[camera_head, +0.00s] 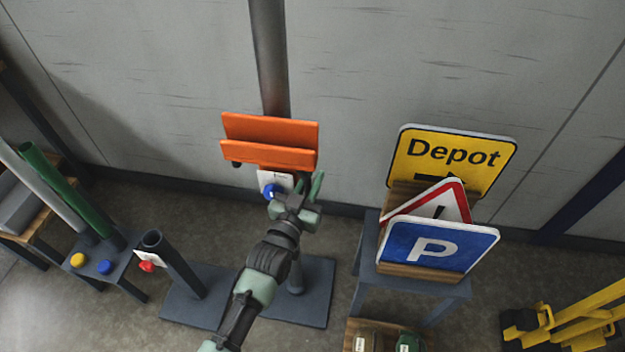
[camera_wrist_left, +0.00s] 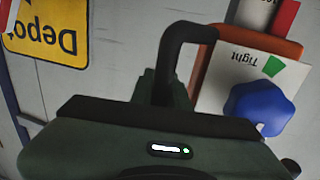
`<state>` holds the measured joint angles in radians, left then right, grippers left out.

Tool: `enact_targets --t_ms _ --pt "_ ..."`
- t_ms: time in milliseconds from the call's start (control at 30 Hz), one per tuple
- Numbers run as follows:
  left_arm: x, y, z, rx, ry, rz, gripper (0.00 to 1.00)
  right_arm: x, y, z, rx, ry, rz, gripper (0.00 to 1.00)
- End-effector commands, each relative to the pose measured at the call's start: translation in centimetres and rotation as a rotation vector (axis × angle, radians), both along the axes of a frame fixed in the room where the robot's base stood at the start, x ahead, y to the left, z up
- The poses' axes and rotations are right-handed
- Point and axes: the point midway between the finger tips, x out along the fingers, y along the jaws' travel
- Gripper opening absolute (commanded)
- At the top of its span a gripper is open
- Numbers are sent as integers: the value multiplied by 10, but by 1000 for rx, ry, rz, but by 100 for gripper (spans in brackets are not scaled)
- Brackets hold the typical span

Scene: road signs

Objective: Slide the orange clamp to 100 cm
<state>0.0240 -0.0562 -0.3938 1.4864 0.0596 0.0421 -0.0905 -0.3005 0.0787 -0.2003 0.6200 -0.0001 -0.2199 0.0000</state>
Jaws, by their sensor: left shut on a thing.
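The orange clamp (camera_head: 270,130) sits around the upright grey post (camera_head: 270,60), its two orange plates one in front of the other. A blue knob (camera_head: 270,190) and a white card are on its near side. In the left wrist view the knob (camera_wrist_left: 258,108) is beside the card (camera_wrist_left: 235,75), which reads "Tight" with a green wedge. My left gripper (camera_head: 300,188) is just below the clamp, right of the knob. It is shut on the clamp's dark handle (camera_wrist_left: 182,45); its fingers hide part of that handle. No centimetre marks are readable. My right gripper is not in view.
A yellow Depot sign (camera_head: 452,155), a warning triangle (camera_head: 440,203) and a blue P sign (camera_head: 437,245) stand in a rack at the right. A short dark tube (camera_head: 175,262) stands on a base at the left. Green and grey tubes lean farther left.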

Motion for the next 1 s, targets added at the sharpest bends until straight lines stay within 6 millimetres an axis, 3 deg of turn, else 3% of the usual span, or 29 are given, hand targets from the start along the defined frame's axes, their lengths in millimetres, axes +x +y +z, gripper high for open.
enact_targets --t_ms 167,200,267,667,1000 --pt "2 0 5 -5 -13 1 0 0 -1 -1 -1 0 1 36" --pt "2 0 4 -5 -12 1 22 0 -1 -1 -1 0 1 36" --pt "1 0 4 -5 -11 1 38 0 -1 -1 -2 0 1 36" --pt "-5 3 -2 -1 -2 1 38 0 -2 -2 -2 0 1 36" --pt "-56 24 -3 -1 -2 1 38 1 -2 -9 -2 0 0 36"
